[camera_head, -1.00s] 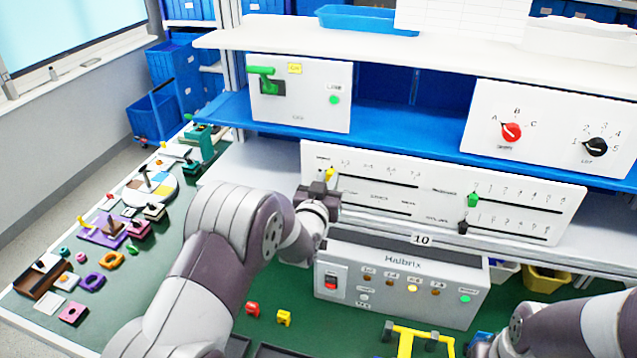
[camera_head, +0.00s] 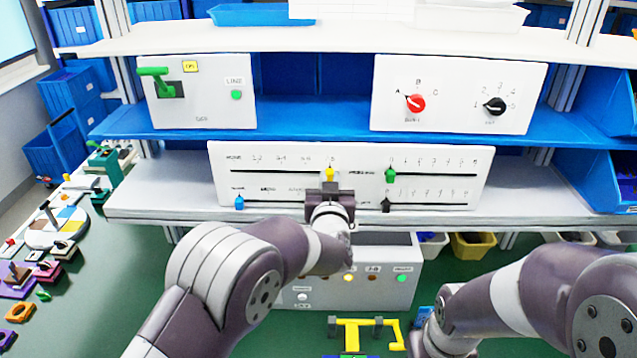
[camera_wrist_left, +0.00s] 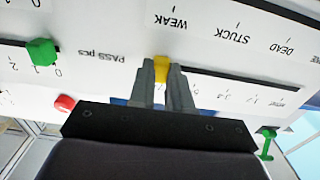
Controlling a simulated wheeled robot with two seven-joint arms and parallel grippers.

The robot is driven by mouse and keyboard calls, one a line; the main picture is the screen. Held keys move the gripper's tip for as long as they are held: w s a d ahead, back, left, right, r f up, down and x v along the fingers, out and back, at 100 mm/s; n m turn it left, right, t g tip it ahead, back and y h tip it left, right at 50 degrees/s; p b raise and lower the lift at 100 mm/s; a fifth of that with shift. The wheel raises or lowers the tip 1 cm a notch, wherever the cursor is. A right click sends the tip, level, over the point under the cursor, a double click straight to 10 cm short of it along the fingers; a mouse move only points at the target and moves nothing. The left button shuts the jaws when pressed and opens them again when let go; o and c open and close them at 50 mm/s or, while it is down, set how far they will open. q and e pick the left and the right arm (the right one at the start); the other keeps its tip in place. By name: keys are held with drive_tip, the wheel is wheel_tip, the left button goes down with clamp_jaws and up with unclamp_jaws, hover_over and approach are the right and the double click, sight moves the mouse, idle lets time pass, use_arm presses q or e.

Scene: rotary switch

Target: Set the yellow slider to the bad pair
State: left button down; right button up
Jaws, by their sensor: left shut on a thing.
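The yellow slider (camera_head: 329,173) stands near the right end of the upper left slot on the white slider panel (camera_head: 215,170). My left gripper (camera_head: 329,184) is in front of the panel with its fingers shut on the yellow slider. The wrist view, upside down, shows the yellow slider (camera_wrist_left: 161,68) between the two fingertips (camera_wrist_left: 163,80). Number marks run along the slot, but those by the slider are too small to read for sure. My right arm shows at the lower right; its fingers are not visible.
A blue slider (camera_head: 239,202) is at the left of the lower left slot. A green slider (camera_head: 390,175) and a black slider (camera_head: 385,205) are close on the right. Above are a green lever (camera_head: 153,72), red knob (camera_head: 415,103) and black knob (camera_head: 495,105). A grey box (camera_head: 400,290) is below.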

use_arm(q)
drive_tip(key=shift+d+r, duration=0.1)
drive_tip(key=c, duration=1.2)
unclamp_jaws()
drive_tip(key=shift+c, duration=0.2)
drive_tip(key=shift+o, duration=1)
drive_tip(key=shift+s+d, duration=0.2)
drive_tip(key=s+b, duration=0.4)
drive_tip(key=s, duration=0.8)
drive_tip(key=shift+s+a, duration=0.25)
drive_tip(key=shift+s, duration=0.1)
